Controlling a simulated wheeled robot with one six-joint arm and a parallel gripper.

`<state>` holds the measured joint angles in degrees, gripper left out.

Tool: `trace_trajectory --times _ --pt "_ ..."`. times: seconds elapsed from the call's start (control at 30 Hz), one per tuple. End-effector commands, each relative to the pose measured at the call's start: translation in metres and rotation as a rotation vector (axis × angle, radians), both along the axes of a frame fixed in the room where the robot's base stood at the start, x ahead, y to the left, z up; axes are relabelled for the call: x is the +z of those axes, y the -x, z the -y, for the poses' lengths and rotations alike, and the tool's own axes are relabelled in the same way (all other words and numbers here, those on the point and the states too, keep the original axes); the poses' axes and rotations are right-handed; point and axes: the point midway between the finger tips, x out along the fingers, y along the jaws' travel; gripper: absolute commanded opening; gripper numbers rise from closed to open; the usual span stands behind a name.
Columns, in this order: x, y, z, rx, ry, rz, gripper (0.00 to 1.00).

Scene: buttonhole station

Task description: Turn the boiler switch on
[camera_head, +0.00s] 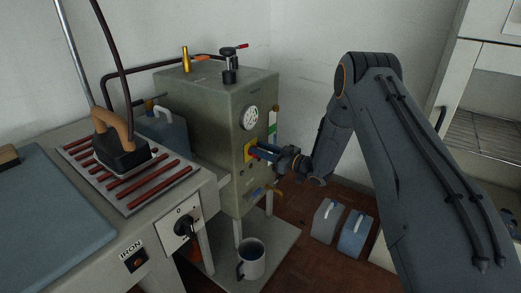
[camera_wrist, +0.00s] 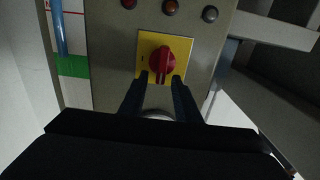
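The boiler (camera_head: 207,120) is a grey-green metal box with a round gauge (camera_head: 249,118) on its front. Its switch is a red rotary knob (camera_wrist: 161,59) on a square yellow plate (camera_wrist: 186,47); in the head view the plate (camera_head: 249,146) is partly hidden by my gripper (camera_head: 262,154). In the wrist view my gripper (camera_wrist: 161,79) has its two dark fingers apart, one on each side of the knob's lower end. A narrow gap seems to show between fingers and knob. The knob's grip points roughly up and down in the wrist view.
Several small round lamps (camera_wrist: 170,7) sit above the switch in the wrist view. A mug (camera_head: 251,260) stands below the boiler. Two jugs (camera_head: 327,220) (camera_head: 355,234) stand on the floor.

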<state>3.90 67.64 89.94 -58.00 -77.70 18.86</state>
Motion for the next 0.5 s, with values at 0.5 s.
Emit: trace_trajectory --times 0.5 --pt "-0.0002 0.0001 0.0 0.0 0.0 -0.001 0.0"
